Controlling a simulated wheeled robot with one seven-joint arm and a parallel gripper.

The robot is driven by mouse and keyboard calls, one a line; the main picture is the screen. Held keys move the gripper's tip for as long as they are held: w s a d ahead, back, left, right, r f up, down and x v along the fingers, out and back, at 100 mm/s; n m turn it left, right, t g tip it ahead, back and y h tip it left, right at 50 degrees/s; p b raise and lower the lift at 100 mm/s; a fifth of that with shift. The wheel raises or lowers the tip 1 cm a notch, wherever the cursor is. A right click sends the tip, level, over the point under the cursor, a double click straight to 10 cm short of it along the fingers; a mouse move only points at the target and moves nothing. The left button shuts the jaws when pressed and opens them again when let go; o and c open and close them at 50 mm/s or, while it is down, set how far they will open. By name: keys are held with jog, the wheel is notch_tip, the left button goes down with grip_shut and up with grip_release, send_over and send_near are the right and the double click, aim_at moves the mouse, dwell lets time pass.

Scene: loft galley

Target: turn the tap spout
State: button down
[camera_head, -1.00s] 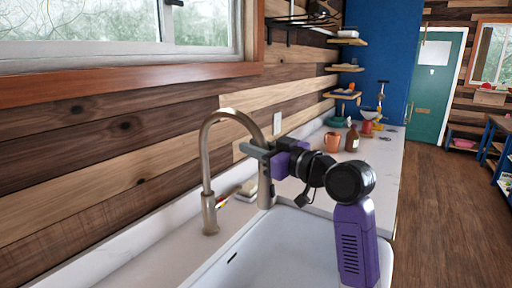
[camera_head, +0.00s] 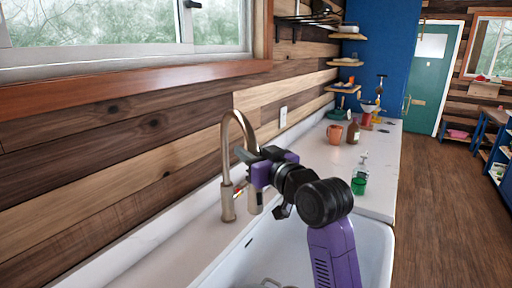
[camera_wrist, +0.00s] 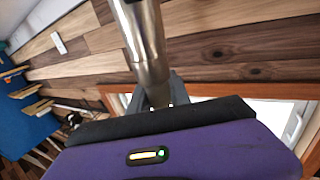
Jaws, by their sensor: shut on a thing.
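The tap is a brushed bronze-coloured gooseneck. Its spout (camera_head: 226,145) rises from a base on the white counter behind the sink, arches over and hangs down close to the right of the base. My gripper (camera_head: 250,161) is shut around the hanging part of the spout, above its tip. The gripper hides a short piece of it. In the wrist view the spout (camera_wrist: 146,45) comes down from the top edge to between my fingers (camera_wrist: 154,98), whose tips are partly hidden by it.
The white sink (camera_head: 290,255) lies below and right of the tap. A plank wall and window (camera_head: 120,35) stand close behind it. Wooden floor (camera_head: 440,210) is open beyond.

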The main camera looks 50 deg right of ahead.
jog(key=shift+w+a, duration=0.2)
jog(key=shift+a, duration=0.25)
jog(key=c, duration=1.2)
grip_release()
jog(key=shift+c, duration=0.2)
jog(key=shift+s, duration=0.1)
jog(key=p+v, duration=0.1)
jog(key=v, duration=0.6)
jog(key=shift+s, duration=0.25)
